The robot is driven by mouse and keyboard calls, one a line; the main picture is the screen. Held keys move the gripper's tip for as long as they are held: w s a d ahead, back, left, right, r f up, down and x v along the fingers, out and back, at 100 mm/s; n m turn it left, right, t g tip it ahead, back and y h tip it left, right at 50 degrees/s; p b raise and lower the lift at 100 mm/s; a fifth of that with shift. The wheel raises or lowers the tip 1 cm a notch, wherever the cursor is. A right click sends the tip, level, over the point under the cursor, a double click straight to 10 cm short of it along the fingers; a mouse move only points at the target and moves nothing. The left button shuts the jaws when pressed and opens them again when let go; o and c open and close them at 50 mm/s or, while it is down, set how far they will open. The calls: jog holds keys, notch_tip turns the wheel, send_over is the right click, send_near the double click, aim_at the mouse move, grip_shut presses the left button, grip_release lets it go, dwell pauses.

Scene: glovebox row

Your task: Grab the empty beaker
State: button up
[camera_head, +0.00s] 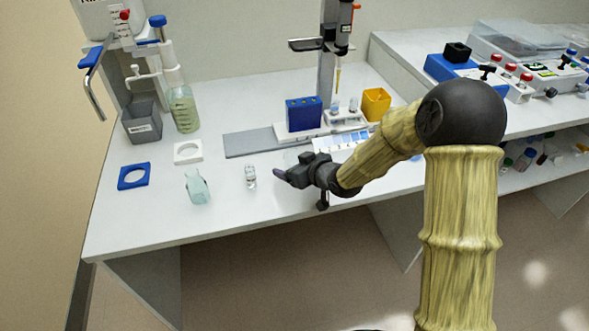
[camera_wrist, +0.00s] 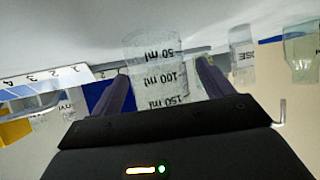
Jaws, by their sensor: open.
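A clear beaker (camera_wrist: 158,72) with 50, 100 and 150 ml marks shows upside down in the wrist view, with no coloured liquid visible in it. My gripper (camera_wrist: 164,84) is open, with one finger on each side of the beaker in that picture. Whether the fingers touch it cannot be told. In the head view my gripper (camera_head: 281,175) is low over the front of the white bench, and the beaker is mostly hidden behind it.
A small clear vial (camera_head: 250,177) and a pale green bottle (camera_head: 197,188) stand left of my gripper. A blue holder (camera_head: 147,177) and white holder (camera_head: 200,150) lie further left. A blue rack (camera_head: 303,113) and yellow box (camera_head: 376,103) stand behind. The bench's front edge is close.

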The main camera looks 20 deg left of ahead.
jog(key=shift+c, duration=0.3)
jog(key=c, duration=1)
jog(key=shift+r, duration=0.1)
notch_tip(320, 180, up, 10)
jog(key=p, duration=0.2)
jog(key=shift+p, duration=0.3)
